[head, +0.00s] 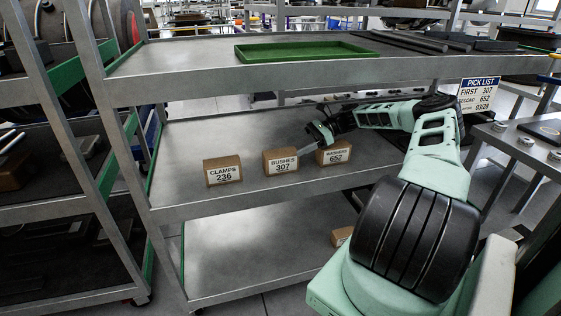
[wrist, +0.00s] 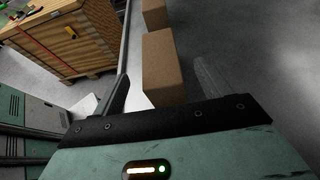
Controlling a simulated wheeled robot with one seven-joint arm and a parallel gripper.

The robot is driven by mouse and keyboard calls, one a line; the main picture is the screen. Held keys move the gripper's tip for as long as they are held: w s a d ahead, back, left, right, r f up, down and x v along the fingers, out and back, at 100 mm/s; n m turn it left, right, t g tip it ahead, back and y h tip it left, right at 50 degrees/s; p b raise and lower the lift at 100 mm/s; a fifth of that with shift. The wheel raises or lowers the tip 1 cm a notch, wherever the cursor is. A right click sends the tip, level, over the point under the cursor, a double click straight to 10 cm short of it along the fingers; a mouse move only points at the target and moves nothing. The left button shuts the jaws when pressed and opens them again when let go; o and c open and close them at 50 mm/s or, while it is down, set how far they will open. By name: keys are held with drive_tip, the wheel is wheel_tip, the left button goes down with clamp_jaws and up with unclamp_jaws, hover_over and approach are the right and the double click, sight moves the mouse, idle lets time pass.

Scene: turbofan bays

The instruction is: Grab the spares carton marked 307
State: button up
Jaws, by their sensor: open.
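The carton marked 307, labelled BUSHES (head: 281,161), stands upright on the middle shelf between two other cartons. My gripper (head: 306,150) is close to its right side, reaching in from the back right, with its fingers pointing at it. In the wrist view my gripper (wrist: 161,68) is open, with a plain brown carton (wrist: 163,70) showing between its two fingers and a gap on each side. This looks like the 307 carton, but its label is hidden there. I cannot tell how deep it sits between the fingers.
The CLAMPS 236 carton (head: 222,170) stands to the left; the WASHERS 652 carton (head: 334,153) stands right, just below my wrist. A top shelf with a green tray (head: 300,51) hangs above. A pick list (head: 479,95) reads first 307, second 652. The shelf's left part is clear.

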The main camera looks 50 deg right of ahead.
sight(284, 151)
drive_tip(key=shift+x, duration=3.15)
drive_tip(key=c, duration=1.3)
